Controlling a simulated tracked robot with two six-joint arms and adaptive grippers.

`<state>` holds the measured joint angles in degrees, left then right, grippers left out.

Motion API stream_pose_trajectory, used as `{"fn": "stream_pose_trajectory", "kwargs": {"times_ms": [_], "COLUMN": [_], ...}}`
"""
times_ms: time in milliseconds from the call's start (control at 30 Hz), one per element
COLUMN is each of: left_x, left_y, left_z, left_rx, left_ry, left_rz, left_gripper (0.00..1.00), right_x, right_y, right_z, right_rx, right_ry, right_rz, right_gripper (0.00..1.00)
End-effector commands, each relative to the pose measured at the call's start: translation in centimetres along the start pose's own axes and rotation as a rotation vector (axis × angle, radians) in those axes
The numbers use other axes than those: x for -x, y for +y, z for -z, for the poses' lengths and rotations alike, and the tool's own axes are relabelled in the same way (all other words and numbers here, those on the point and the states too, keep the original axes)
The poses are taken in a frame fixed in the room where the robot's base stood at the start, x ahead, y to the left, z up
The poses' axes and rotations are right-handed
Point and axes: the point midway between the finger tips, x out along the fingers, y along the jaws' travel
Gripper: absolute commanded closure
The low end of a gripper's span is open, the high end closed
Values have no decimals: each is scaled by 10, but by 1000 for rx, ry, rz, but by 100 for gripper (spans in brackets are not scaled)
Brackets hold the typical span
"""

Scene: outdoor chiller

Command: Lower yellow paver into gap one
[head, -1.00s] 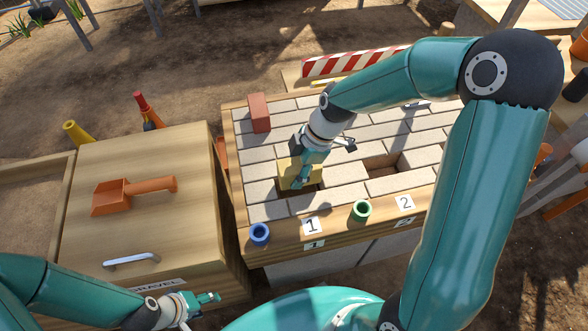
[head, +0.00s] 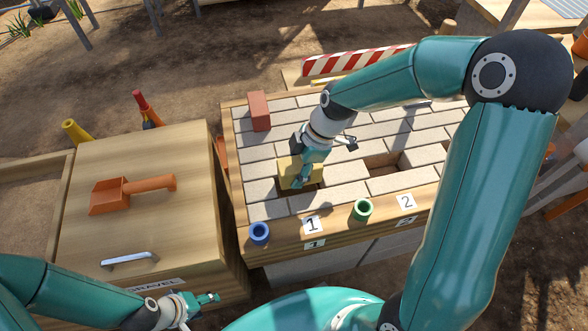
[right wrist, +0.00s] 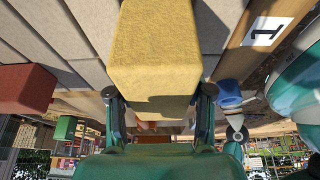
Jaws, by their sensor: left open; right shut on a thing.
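The yellow paver (head: 288,172) is held in my right gripper (head: 312,168) at the paved bench, behind the label 1. In the right wrist view the yellow paver (right wrist: 156,45) fills the space between the two fingers of my right gripper (right wrist: 160,108). Gap one is mostly hidden under the paver and gripper; a dark strip shows at the paver's lower right. I cannot tell how deep the paver sits. Gap two (head: 383,168) is an open hole further right. My left gripper (head: 205,308) is open and empty at the lower left, near the gravel box.
A red brick (head: 259,111) stands on the bench's far left. A blue cup (head: 259,233) and a green cup (head: 362,209) are on the front wooden edge. An orange scoop (head: 125,194) lies on the gravel box lid (head: 150,225). A striped barrier (head: 350,62) stands behind.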

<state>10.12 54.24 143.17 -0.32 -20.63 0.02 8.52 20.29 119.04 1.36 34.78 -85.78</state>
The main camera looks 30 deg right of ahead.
Motion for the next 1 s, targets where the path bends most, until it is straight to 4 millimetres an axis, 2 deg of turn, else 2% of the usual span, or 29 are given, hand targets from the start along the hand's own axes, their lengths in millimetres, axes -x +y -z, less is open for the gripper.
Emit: {"fn": "stream_pose_trajectory", "kwargs": {"times_ms": [333, 1000], "left_x": [-2, -25], "left_y": [-1, -9], "left_z": [0, 0], "left_rx": [0, 0], "left_ry": [0, 0], "left_rz": [0, 0], "left_gripper": [46, 46], "right_x": [-2, -25], "right_y": [1, 0], "right_z": [-1, -10], "right_rx": [-1, -1], "right_ry": [1, 1], "right_rz": [-4, -4], "right_gripper": [100, 100]}}
